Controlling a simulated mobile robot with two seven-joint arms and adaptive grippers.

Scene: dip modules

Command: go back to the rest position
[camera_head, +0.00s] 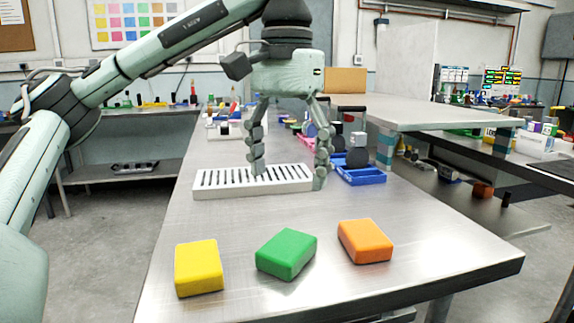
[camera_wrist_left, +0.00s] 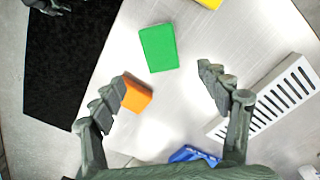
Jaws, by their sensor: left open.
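My left gripper (camera_head: 288,172) is open and empty above the metal table (camera_head: 210,235), with its fingers pointing down close to the white slotted rack (camera_head: 215,193). In the left wrist view its spread fingers (camera_wrist_left: 163,80) have nothing clamped between them. One finger overlaps part of the orange block (camera_wrist_left: 137,95) there, which is a matter of sight line. In the head view the yellow block (camera_head: 199,268), the green block (camera_head: 286,254) and the orange block (camera_head: 365,241) lie apart on the table's front part. My right gripper is not seen in the head view.
A blue tray (camera_head: 362,177) with dark items stands behind the rack on the right. Small parts and boxes lie farther back along the table. Another table (camera_head: 440,112) stands at the back right. Bare metal surrounds the three blocks.

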